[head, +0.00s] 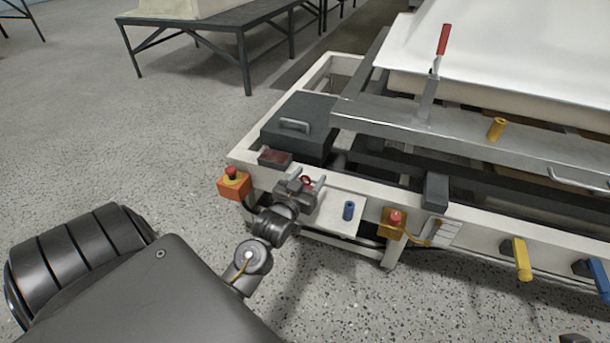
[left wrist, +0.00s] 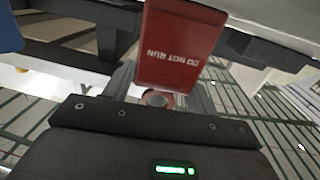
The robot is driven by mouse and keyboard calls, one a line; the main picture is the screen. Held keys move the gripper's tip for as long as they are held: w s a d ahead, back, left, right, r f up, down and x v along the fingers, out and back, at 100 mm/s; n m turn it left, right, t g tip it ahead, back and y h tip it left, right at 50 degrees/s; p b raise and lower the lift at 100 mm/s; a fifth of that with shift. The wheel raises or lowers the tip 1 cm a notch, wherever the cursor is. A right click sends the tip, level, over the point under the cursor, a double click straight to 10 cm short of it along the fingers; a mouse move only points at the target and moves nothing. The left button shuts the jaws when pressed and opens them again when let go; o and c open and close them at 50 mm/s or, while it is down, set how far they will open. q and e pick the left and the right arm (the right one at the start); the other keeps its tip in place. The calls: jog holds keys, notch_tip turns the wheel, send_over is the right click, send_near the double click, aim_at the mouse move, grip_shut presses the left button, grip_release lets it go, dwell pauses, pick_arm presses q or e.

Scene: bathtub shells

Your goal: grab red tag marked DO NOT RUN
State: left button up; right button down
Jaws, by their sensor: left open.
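The red tag (left wrist: 180,45) with white DO NOT RUN lettering fills the upper middle of the left wrist view, its lettering upside down there. A small red ring (left wrist: 157,97) shows at its near end, between my left gripper's fingers. In the head view, my left gripper (head: 308,181) is at the front rail of the white frame, with a bit of red showing between its fingers. The jaws are open; I cannot tell whether they touch the ring.
A red-topped stop button on an orange box (head: 234,184) is left of the gripper. A blue cylinder (head: 348,211) and another red button (head: 395,219) are to its right. Open floor lies left.

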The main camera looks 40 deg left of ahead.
pick_arm(q)
jog(key=shift+c, duration=0.5)
jog(key=c, duration=1)
jog(key=shift+o, duration=0.2)
jog(key=shift+r, duration=0.1)
